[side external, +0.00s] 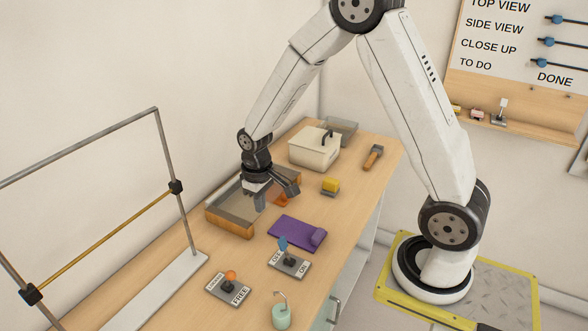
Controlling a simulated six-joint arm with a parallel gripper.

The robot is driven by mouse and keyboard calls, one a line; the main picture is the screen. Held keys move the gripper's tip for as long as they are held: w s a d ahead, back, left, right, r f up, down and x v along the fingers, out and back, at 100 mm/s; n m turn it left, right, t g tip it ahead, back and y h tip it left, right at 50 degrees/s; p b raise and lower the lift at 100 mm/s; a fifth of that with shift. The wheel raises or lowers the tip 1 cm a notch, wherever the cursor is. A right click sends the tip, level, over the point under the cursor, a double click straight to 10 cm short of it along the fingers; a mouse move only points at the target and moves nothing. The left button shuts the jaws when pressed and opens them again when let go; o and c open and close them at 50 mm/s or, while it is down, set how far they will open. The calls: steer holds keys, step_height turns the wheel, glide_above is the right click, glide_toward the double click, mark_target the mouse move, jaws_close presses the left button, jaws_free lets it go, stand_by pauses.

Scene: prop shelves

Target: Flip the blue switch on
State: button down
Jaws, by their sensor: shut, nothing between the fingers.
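The blue switch (283,244) is a lever with a blue tip on a small grey plate (302,271) near the front of the wooden bench. The plate carries an OFF label on the left and an ON label on the right. The lever leans up and to the left, toward the OFF side. My gripper (261,203) points down over the wooden tray, behind and to the left of the switch and apart from it. It is shut and empty.
A wooden tray (229,225) lies under my gripper. An orange-knobbed switch (230,276) and a mint bottle (282,316) stand in front. A yellow-topped block (330,186), white box (309,154) and brush (373,157) are farther back.

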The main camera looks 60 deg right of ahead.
mark_target(281, 238)
steer(key=shift+f, duration=0.2)
steer(key=shift+f, duration=4.7)
steer(key=shift+s+f, duration=0.1)
steer(key=shift+s, duration=0.05)
steer(key=shift+s+r, duration=0.35)
steer(key=shift+s, duration=0.55)
steer(key=shift+s+r, duration=0.3)
steer(key=shift+s, duration=0.55)
steer(key=shift+s+r, duration=0.2)
steer(key=shift+s, duration=0.2)
steer(key=shift+s+r, duration=0.2)
steer(key=shift+s, duration=0.25)
steer(key=shift+s+r, duration=0.15)
steer(key=shift+s, duration=0.85)
steer(key=shift+w, duration=0.2)
